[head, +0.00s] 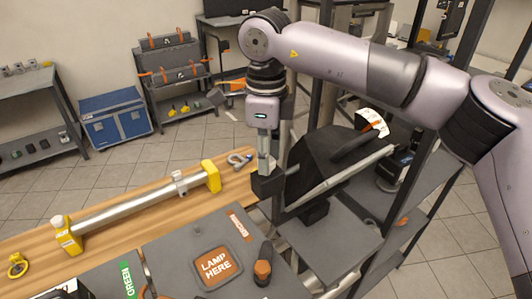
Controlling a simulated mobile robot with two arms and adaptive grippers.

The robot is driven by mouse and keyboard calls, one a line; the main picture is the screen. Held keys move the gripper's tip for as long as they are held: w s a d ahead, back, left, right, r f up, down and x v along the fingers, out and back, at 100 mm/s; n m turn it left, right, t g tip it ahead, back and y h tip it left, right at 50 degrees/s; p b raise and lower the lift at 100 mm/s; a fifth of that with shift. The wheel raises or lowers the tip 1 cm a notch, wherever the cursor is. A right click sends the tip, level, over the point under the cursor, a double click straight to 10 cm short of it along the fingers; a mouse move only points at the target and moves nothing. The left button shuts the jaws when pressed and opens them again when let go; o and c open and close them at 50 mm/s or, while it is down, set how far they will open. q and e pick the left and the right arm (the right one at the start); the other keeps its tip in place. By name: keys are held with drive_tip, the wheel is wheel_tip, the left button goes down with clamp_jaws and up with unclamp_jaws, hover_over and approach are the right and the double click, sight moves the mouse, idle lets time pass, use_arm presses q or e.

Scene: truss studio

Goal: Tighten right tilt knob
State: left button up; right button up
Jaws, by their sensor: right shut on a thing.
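My right gripper (267,182) points down at the left side of a black lamp-like fixture (322,158). Its fingers are shut at a small dark part on that side, which I take to be the right tilt knob; the fingers mostly hide it. The fixture is tilted, with a pale metal bar along its lower side and a white and orange label at its upper right. My left gripper is not in view.
A grey board with an orange "LAMP HERE" patch (216,267) lies below. A silver tube with yellow ends (130,205) and a shackle (240,160) lie on the wooden bench. Dark truss posts stand at right.

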drive_tip(key=c, duration=0.4)
drive_tip(key=m+b, duration=0.2)
drive_tip(key=m, duration=0.1)
drive_tip(key=shift+f, duration=0.1)
drive_tip(key=m+b, duration=0.3)
drive_tip(key=m, duration=0.1)
drive_tip(key=shift+m, duration=0.4)
drive_tip(key=m+b, duration=0.2)
drive_tip(key=m, duration=0.3)
drive_tip(key=m+b, duration=0.1)
drive_tip(key=m, duration=0.4)
drive_tip(key=shift+w+r+b, duration=0.1)
drive_tip(key=shift+r+b, duration=0.1)
drive_tip(key=shift+b, duration=0.2)
drive_tip(key=o, duration=1.2)
drive_tip(key=shift+f, duration=0.1)
drive_tip(key=shift+c, duration=0.2)
